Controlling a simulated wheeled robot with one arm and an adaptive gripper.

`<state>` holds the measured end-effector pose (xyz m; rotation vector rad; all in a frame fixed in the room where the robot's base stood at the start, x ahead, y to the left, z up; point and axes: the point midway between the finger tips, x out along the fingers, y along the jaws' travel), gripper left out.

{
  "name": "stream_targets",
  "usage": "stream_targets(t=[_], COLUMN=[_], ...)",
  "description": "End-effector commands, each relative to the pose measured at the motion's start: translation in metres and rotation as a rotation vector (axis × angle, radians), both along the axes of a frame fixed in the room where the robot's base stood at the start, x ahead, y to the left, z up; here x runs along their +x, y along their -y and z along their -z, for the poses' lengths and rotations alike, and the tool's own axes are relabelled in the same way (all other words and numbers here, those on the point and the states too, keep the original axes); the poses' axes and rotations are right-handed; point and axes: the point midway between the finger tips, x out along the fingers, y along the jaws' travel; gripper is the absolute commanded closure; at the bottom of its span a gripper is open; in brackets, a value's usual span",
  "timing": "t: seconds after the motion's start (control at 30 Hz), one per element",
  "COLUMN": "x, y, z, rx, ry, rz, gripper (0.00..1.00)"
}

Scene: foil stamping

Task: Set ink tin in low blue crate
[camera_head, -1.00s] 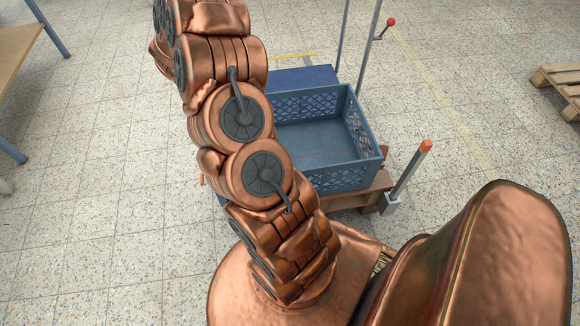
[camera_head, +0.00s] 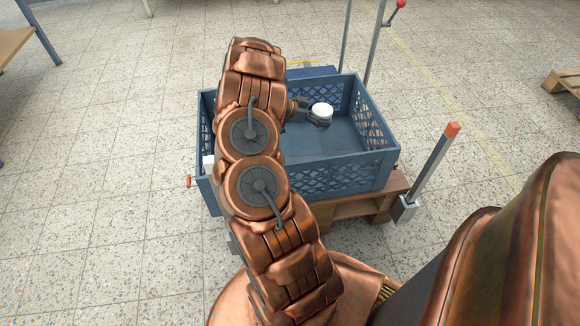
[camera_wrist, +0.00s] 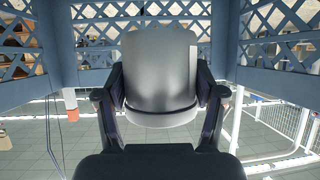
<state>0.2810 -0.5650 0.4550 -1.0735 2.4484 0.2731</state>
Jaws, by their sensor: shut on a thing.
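The ink tin (camera_head: 321,110) is a small white cylinder in the head view, and it fills the middle of the wrist view (camera_wrist: 160,75). My gripper (camera_head: 313,117) is shut on it, with one dark finger on each side in the wrist view (camera_wrist: 160,103). The low blue crate (camera_head: 350,180) has lattice walls and stands on a wooden pallet-like base. My gripper and the tin are over or inside the crate's open top; the exact height above its floor is hard to tell. My arm hides the crate's left part.
The crate's wooden base (camera_head: 355,207) has a post with an orange top (camera_head: 440,150) at its front right corner. Metal poles (camera_head: 374,42) rise behind the crate, one with a red knob. A wooden table (camera_head: 14,42) is at the left and a pallet (camera_head: 565,82) at the far right.

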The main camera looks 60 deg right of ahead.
Motion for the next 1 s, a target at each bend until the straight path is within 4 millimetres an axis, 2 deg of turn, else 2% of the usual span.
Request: stream_targets(t=[0.03,0.27,0.37,0.6,0.83,1.0], x=[-0.009,-0.027,-0.028,-0.028,-0.028,-0.027], y=[0.000,-0.002,-0.002,-0.002,-0.001,-0.001], z=[0.014,0.030,0.040,0.080,0.097,0.120], rx=[-0.001,-0.002,-0.001,-0.001,-0.003,-0.002], ry=[-0.002,-0.003,-0.004,-0.005,-0.003,-0.002], rz=[0.028,0.092,0.094,0.093,0.093,0.092], gripper=[0.80,0.80,0.80,0.80,0.80,0.80])
